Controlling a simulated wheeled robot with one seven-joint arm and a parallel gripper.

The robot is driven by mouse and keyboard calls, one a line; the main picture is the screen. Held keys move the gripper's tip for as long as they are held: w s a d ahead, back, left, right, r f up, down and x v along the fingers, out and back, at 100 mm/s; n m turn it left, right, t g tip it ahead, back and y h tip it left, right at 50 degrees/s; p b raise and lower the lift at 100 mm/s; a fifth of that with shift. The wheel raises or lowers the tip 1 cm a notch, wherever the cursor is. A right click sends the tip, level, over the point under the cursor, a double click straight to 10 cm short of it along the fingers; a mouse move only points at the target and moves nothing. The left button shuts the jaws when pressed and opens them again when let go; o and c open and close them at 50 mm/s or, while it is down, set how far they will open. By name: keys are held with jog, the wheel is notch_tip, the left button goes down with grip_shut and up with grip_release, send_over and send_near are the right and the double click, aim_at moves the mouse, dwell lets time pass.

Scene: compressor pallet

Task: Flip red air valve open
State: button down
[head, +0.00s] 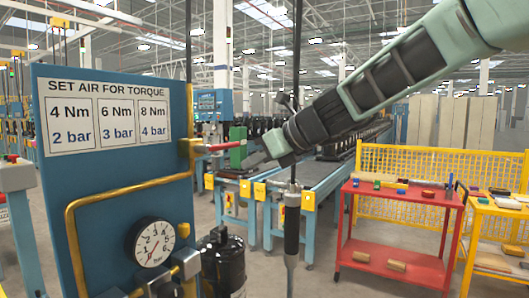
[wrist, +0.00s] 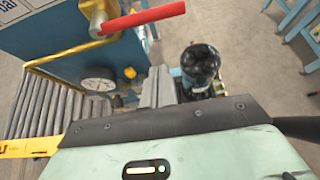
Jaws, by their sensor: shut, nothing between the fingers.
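The red valve lever (head: 224,146) sticks out to the right from a brass valve body (head: 189,148) on the right edge of the blue panel. It lies close to level. My gripper (head: 252,160) is shut and empty, just right of the lever's free end and slightly lower in the head view. In the wrist view the red lever (wrist: 144,18) crosses the top of the picture, with the brass valve at its left end. The shut grey fingers (wrist: 158,88) show below it, with a visible gap. I cannot tell the exact depth between them.
The blue panel (head: 110,185) carries a torque chart, a brass pipe and a round gauge (head: 150,242). A black cylinder (head: 222,262) stands below the lever. A dark vertical tool (head: 291,225) hangs right of it. A red cart (head: 400,228) stands farther right.

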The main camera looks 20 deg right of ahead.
aim_at(219, 146)
jog(key=w+a+p, duration=0.1)
jog(key=w+r, duration=0.1)
jog(key=w+a+p, duration=0.1)
jog(key=shift+w+a+r+p, duration=0.3)
jog(key=shift+w+a+r, duration=0.05)
jog(key=shift+w+r, duration=0.05)
